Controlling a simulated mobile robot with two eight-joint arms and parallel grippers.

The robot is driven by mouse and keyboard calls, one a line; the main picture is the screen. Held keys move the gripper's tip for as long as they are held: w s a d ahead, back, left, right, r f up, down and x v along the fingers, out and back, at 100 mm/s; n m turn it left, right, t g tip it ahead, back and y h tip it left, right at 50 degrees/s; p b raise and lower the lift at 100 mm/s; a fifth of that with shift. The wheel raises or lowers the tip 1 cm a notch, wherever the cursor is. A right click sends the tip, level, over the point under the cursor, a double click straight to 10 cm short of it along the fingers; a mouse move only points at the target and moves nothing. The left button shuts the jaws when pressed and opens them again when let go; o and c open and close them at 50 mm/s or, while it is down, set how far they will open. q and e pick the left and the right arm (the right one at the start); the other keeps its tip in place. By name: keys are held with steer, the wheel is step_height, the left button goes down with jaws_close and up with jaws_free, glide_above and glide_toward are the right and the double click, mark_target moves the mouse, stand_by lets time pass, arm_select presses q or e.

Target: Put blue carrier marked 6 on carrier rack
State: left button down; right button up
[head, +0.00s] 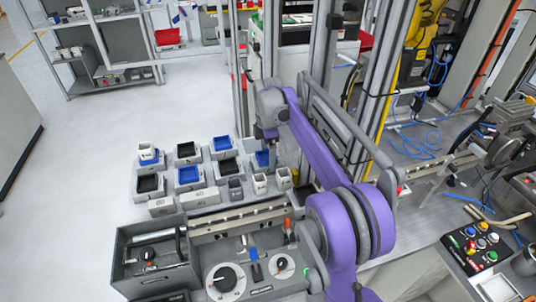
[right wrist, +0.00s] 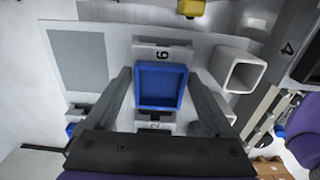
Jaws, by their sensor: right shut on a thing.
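The blue carrier (right wrist: 161,84) is a small open square box. It sits between the two fingers of my right gripper (right wrist: 162,100) in the right wrist view, and the gripper is shut on it. A dark digit on the pale block beside it reads as 9 or an upside-down 6. In the head view the blue carrier (head: 262,158) is at the right end of the numbered rack area, under my right gripper (head: 268,134). The pale rack blocks (head: 193,198) hold several black and blue boxes. Whether the carrier is clear of its block cannot be told. My left gripper is out of view.
Small white and grey cups (head: 260,183) stand close by in front of the carrier. A square white cup (right wrist: 243,72) is beside my finger in the right wrist view. A grey tool tray (head: 150,258) lies nearer. Vertical metal posts (head: 322,75) stand behind.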

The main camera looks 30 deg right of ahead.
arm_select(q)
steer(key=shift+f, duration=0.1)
arm_select(e)
steer(key=shift+f, duration=0.25)
steer(key=o, duration=1.4)
steer(key=shift+o, duration=0.2)
steer(key=shift+r, duration=0.1)
steer(key=shift+r+p, duration=1.75)
steer(key=shift+r, duration=1.75)
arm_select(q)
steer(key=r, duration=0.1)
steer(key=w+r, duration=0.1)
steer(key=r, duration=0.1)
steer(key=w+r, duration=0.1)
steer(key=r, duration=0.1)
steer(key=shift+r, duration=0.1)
arm_select(e)
steer(key=shift+f, duration=0.15)
